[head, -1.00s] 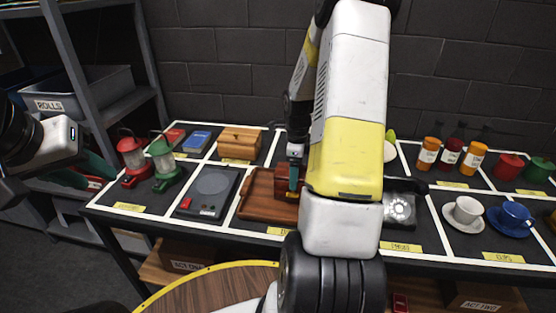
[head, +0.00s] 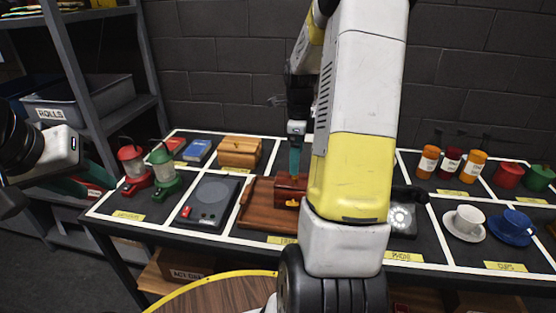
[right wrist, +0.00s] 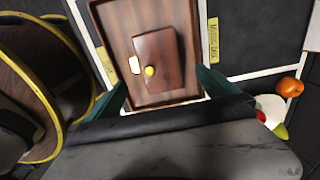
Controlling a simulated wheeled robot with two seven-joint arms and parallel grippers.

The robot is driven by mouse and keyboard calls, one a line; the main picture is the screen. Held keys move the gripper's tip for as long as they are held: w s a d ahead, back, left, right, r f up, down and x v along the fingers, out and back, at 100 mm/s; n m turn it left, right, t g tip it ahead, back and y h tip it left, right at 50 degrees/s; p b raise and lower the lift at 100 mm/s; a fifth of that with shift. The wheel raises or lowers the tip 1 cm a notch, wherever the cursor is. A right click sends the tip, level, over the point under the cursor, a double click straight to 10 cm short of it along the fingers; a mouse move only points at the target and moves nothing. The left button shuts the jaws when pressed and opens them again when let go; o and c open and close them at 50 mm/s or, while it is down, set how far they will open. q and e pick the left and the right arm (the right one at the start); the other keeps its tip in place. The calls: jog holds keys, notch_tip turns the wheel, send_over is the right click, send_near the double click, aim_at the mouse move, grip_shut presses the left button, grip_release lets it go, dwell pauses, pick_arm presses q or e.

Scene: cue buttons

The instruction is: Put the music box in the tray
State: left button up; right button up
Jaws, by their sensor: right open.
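The music box (head: 289,191) is a small dark reddish-brown wooden box. In the right wrist view the music box (right wrist: 160,58) lies inside the tray, slightly turned, with a yellow knob and a white patch on its left side. The brown wooden tray (head: 262,222) is on the table; its rim also shows in the right wrist view (right wrist: 97,22). My right gripper (head: 294,172) is just above the box, its teal fingers apart and empty in the right wrist view (right wrist: 162,84). My left gripper (head: 66,187) is at the far left, away from the box; its jaw gap is unclear.
A grey turntable-like device (head: 211,200) sits left of the tray, with red and green lanterns (head: 165,170) beyond it. A lighter wooden box (head: 239,151) is behind. A phone (head: 401,216), cups (head: 467,221) and bottles (head: 449,163) stand to the right, partly behind my arm.

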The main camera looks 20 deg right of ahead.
jog(key=s+a+r+n+t, duration=0.2)
jog(key=s+a+r+n, duration=0.25)
jog(key=r, duration=0.25)
jog(key=s+a+r+n+t, duration=0.1)
jog(key=s+a+r+n, duration=0.2)
jog(key=a+r+n, duration=0.25)
jog(key=s+a+r+n+t+y, duration=0.1)
jog(key=s+a+r+n, duration=0.1)
jog(key=s+n, duration=0.3)
jog(key=s+a+r+n+t+y, duration=0.1)
jog(key=s+a+n, duration=0.4)
jog(key=n, duration=0.5)
jog(key=shift+s+a+r+t, duration=0.3)
jog(key=shift+s+r+t, duration=0.3)
jog(key=shift+s+r, duration=0.15)
